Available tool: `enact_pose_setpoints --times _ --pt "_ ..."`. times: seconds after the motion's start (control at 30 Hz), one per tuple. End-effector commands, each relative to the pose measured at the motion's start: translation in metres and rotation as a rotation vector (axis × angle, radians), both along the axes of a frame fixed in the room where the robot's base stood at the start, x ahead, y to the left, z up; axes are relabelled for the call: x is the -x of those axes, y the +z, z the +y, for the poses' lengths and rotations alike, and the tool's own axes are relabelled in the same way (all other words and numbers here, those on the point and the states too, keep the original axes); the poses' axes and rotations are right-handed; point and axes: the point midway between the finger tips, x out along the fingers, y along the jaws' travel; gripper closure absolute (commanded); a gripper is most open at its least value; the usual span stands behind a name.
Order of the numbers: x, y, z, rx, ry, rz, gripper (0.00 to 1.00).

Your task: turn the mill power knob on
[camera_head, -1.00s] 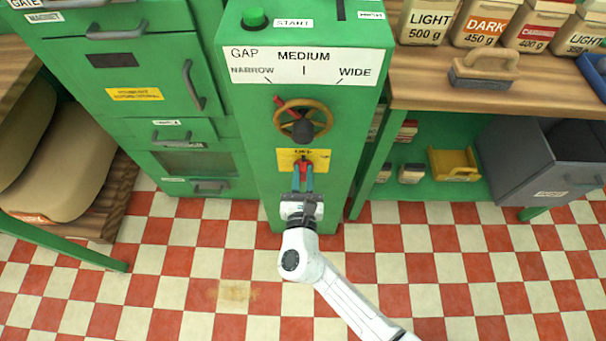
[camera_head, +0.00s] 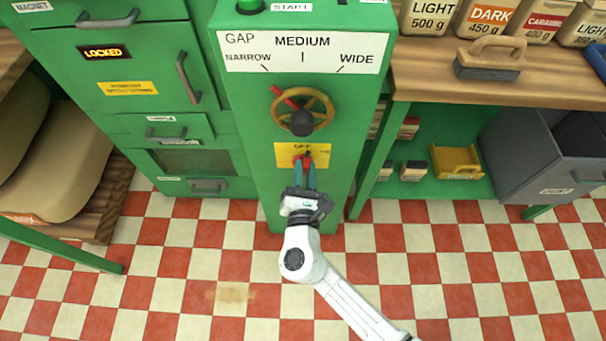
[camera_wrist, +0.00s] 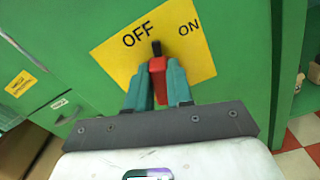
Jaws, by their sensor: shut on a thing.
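The mill power knob (camera_head: 302,162) is red with a black pointer, on a yellow plate (camera_head: 283,156) on the front of the green mill (camera_head: 255,110). In the wrist view the knob (camera_wrist: 158,82) sits between the teal fingers of my gripper (camera_wrist: 155,90), which is shut on it. The black pointer (camera_wrist: 156,48) lies between the OFF and ON marks, turned clockwise from OFF toward ON. In the head view my gripper (camera_head: 305,180) reaches the knob from below; the fingers hide its lower part.
A brass handwheel (camera_head: 325,98) with a dark hub is just above the plate. A lit LOCKED sign (camera_head: 104,52) shows on the green cabinet at left.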

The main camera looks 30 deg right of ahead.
Motion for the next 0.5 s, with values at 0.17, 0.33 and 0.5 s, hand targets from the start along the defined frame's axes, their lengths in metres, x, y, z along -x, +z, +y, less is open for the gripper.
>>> enact_pose_setpoints --times 0.17,0.33,0.5 --pt "0.0019 -0.0071 -0.0008 -0.146 0.003 -0.085 1.00" --pt "0.0031 -0.0087 -0.0029 -0.284 0.003 -0.164 1.00" --pt "0.0037 -0.0095 -0.0049 -0.410 0.002 -0.236 1.00"
